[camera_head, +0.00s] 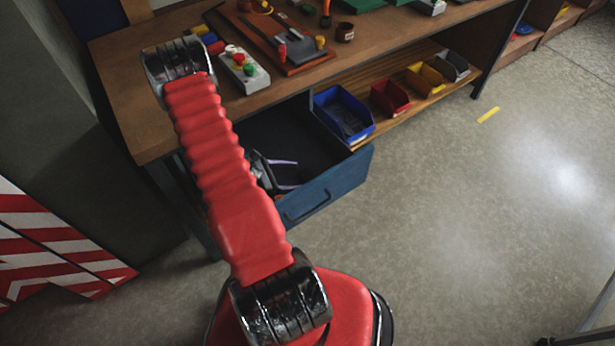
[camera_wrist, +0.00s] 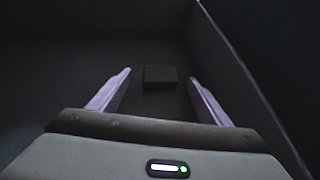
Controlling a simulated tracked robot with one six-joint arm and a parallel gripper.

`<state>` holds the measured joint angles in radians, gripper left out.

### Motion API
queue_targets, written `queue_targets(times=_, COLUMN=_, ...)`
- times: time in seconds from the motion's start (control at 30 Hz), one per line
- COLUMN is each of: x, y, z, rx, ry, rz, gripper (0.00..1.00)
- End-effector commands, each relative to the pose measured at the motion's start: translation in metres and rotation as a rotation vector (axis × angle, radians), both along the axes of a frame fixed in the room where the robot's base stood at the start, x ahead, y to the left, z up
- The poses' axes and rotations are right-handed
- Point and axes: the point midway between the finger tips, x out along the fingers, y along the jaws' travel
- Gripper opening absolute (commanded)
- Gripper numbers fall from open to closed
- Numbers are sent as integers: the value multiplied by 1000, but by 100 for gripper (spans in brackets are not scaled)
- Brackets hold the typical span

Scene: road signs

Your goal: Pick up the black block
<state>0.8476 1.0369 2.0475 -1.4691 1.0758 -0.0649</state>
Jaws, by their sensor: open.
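The black block (camera_wrist: 160,77) lies on the dark floor of the open drawer in the wrist view. It is small and shows between the tips of my fingers, a little beyond them. My gripper (camera_wrist: 159,82) is open, with one pale purple finger on each side and nothing between them. In the head view my gripper (camera_head: 288,174) is inside the blue drawer (camera_head: 330,187), partly behind my red arm. I cannot make out the black block in the head view.
The drawer's side wall (camera_wrist: 245,75) rises close to the right finger. The workbench (camera_head: 125,100) overhangs the drawer's back and carries a control box (camera_head: 252,80) and tools. Blue (camera_head: 342,113), red (camera_head: 390,97) and yellow bins stand on the shelf beside it. Floor at right is mostly clear.

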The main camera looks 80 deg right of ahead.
Motion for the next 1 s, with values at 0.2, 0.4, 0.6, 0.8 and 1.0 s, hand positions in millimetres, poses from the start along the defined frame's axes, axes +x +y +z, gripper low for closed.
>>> queue_targets(times=0.2, x=-19, y=-14, z=-13, rx=1, ry=1, rz=-3, gripper=72)
queue_targets(times=0.4, x=-22, y=-17, z=-15, rx=0, ry=0, rz=0, gripper=72)
queue_targets(times=0.6, x=-22, y=-17, z=-15, rx=0, ry=0, rz=0, gripper=72)
queue_targets(times=0.8, x=-22, y=-16, z=-15, rx=0, ry=0, rz=0, gripper=72)
queue_targets(times=1.0, x=-22, y=-16, z=-15, rx=0, ry=0, rz=0, gripper=59)
